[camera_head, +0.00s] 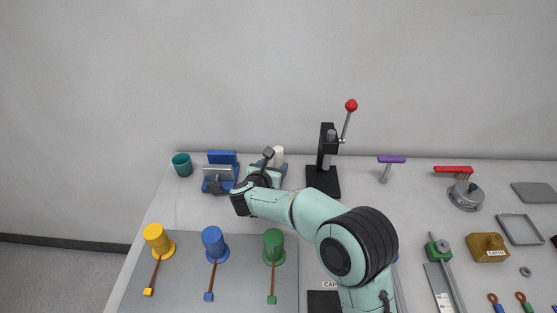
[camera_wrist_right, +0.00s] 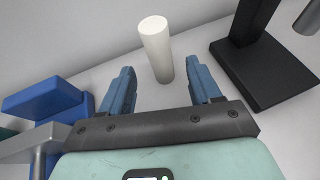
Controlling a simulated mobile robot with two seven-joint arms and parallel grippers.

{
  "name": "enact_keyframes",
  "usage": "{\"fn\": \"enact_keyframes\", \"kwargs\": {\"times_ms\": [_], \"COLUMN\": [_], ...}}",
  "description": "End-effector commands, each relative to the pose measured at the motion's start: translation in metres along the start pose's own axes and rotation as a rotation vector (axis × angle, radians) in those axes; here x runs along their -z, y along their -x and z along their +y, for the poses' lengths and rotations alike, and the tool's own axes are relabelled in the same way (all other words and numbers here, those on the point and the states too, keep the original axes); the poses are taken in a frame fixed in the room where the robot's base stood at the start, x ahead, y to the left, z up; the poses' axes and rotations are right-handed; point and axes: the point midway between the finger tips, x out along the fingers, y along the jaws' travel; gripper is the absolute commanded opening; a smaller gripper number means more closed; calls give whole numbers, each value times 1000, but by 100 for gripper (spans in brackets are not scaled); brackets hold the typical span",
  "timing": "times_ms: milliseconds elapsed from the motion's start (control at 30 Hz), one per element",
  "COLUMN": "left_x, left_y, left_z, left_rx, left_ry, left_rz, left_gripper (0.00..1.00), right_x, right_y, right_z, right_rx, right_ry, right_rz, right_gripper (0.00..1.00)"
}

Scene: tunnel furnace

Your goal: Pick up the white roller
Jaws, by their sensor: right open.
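The white roller (camera_wrist_right: 157,52) is a plain white cylinder standing upright on the table in the right wrist view. In the head view only its upper part (camera_head: 278,154) shows behind my right gripper (camera_head: 268,163). In the right wrist view my right gripper (camera_wrist_right: 162,88) is open, with its two blue fingers spread. The roller stands just beyond the fingertips, roughly centred between them, and nothing is held. My left gripper is not in view.
A black press (camera_head: 323,178) with a red-knobbed lever stands right of the roller. A blue fixture (camera_head: 222,158) and a teal cup (camera_head: 182,165) are on the left. Yellow (camera_head: 157,237), blue (camera_head: 213,241) and green (camera_head: 273,244) cylinders stand in front on a grey mat.

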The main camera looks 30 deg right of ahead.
Motion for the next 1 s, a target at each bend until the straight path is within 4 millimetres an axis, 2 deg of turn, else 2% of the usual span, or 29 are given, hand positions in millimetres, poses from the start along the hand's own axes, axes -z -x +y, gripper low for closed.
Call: {"fn": "enact_keyframes", "kwargs": {"times_ms": [233, 500, 800, 1000], "left_x": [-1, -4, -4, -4], "left_y": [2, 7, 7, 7], "left_z": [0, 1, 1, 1], "left_rx": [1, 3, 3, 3], "left_ry": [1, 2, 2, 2], "left_rz": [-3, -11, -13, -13], "left_gripper": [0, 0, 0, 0], "right_x": [1, 2, 3, 3], "right_y": [-20, -57, -62, -62], "right_z": [-1, 0, 0, 0], "right_rx": [1, 0, -2, -2], "right_ry": [2, 2, 2, 2], "right_rz": [0, -1, 0, 0], "right_gripper": [63, 63, 63, 0]}}
